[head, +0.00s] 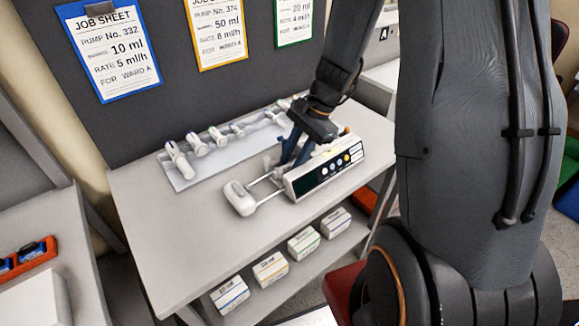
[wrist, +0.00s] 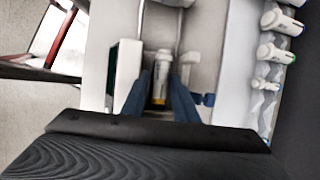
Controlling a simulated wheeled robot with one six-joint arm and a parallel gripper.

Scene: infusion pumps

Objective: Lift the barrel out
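The pump (head: 325,169) lies on the bench, a white unit with a dark display and coloured buttons along its front. A white push block (head: 240,198) on two rods sticks out at its left end. My gripper (head: 287,160) points down behind the pump's front panel. In the wrist view, a pale barrel (wrist: 160,80) with a yellow-orange band lies in the pump between the two blue fingers of my gripper (wrist: 162,76). The fingers are apart, one on each side of the barrel; I see no clear contact. In the head view the barrel is mostly hidden.
A pale tray (head: 185,180) with several white syringes lies behind the pump; some show in the wrist view (wrist: 280,52). Job sheets (head: 110,50) hang on the dark back panel. Small boxes (head: 271,270) stand on the lower shelf. The bench's left front (head: 165,235) is clear.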

